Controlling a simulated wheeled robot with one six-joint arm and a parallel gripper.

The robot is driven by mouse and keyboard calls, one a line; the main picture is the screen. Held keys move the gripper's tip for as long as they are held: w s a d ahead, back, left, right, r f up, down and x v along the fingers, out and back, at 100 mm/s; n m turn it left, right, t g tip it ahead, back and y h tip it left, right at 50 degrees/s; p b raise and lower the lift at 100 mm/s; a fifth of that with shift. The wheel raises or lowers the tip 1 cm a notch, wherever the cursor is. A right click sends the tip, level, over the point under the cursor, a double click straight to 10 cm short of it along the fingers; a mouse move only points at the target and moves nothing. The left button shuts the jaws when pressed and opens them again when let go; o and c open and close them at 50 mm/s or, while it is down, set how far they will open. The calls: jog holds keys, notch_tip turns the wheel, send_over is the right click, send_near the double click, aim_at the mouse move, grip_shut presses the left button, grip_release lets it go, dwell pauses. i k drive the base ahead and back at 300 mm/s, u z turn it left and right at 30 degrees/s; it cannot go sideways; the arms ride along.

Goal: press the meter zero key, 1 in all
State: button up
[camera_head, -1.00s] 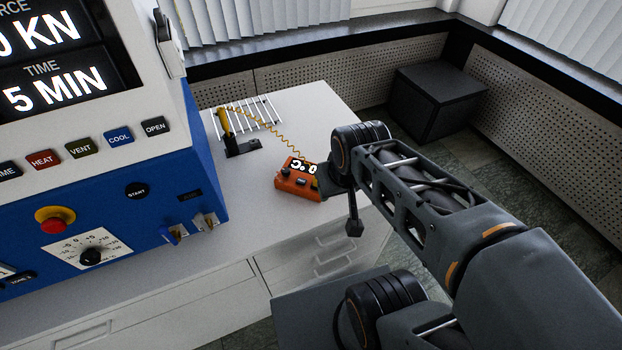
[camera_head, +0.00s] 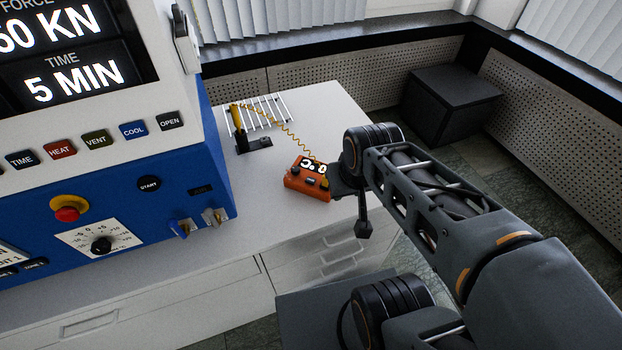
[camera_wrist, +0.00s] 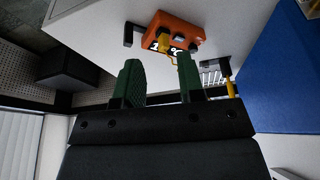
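The orange meter (camera_head: 306,184) lies on the white bench, with a lit display and several small dark keys on its top. Its right end is close to my arm's end in the head view. The meter also shows in the wrist view (camera_wrist: 183,24), upside down, beyond the fingertips. I cannot tell which key is the zero key. My gripper (camera_wrist: 158,68) has two green fingers standing apart with nothing between them, so it is open. The fingertips point toward the meter's keyed side; they appear apart from it. In the head view my arm hides the fingers.
A yellow probe (camera_head: 238,116) with a coiled cord stands in a black holder at the back of the bench (camera_head: 270,215). The blue and white press (camera_head: 110,185) stands left. A dark box (camera_head: 450,100) is on the floor behind. Bare bench lies between press and meter.

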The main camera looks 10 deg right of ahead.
aim_at(309, 180)
jog(key=k, duration=1.25)
jog(key=u, duration=0.7)
jog(key=i, duration=1.2)
jog(key=z, duration=0.65)
